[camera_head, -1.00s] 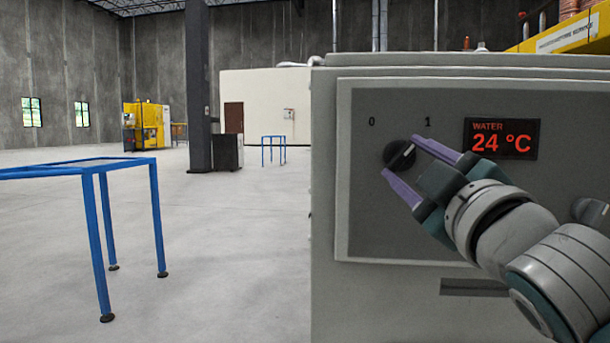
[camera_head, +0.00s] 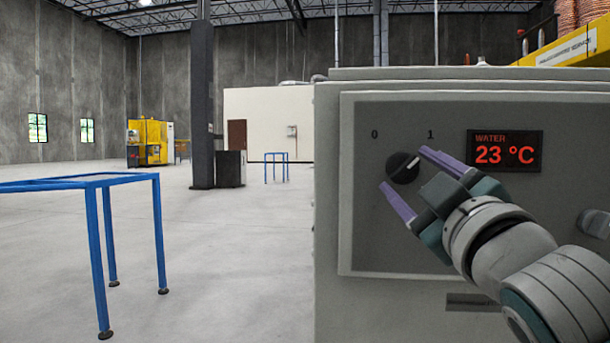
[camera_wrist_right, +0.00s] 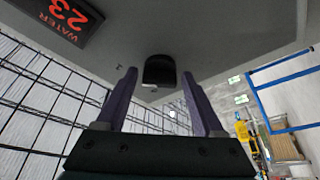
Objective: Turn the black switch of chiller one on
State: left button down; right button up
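The black switch (camera_head: 403,168) is a round knob on the grey front panel of the chiller (camera_head: 360,240). Its pale mark points up and right, toward the printed 1. My right gripper (camera_head: 404,170) is open, with one purple finger above right of the knob and the other below left. In the right wrist view the knob (camera_wrist_right: 160,70) lies between and beyond the spread fingertips (camera_wrist_right: 160,78), with gaps on both sides. The red display (camera_head: 504,151) reads WATER 23 °C. My left gripper is not in view.
A blue metal frame table (camera_head: 100,182) stands at the left. A dark column (camera_head: 202,100) and a yellow machine (camera_head: 148,142) are farther back. The floor between the blue frame and the chiller is clear.

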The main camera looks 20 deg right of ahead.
jog(key=shift+o, duration=1)
jog(key=v, duration=1)
jog(key=shift+b, duration=0.4)
